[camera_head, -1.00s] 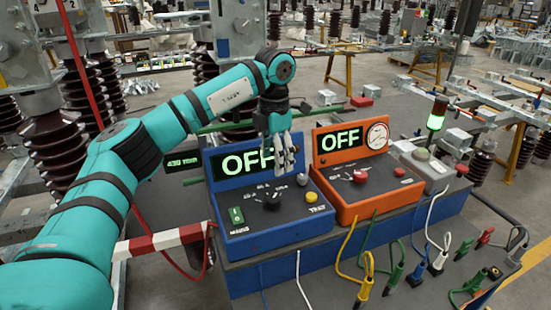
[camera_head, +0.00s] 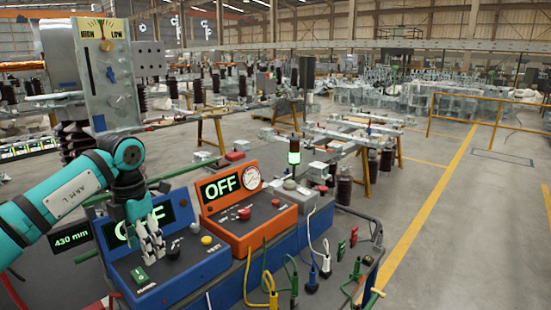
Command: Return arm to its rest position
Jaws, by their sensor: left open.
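My left arm, teal, comes in from the left edge. My left gripper (camera_head: 150,240) hangs over the left part of the blue control box (camera_head: 165,283), fingers pointing down, open and empty. It covers part of that box's OFF display (camera_head: 174,216). Whether the fingertips touch the panel is hard to tell. The blue box has a green switch (camera_head: 142,275), a black knob (camera_head: 173,249) and a yellow button (camera_head: 207,240). My right gripper is not in view.
An orange box (camera_head: 249,233) reading OFF, with a gauge and red knob, stands right of the blue one. Coloured cables (camera_head: 270,285) hang at the front. A tall HIGH/LOW gauge unit (camera_head: 103,75) rises behind my arm. Open floor (camera_head: 460,230) lies right.

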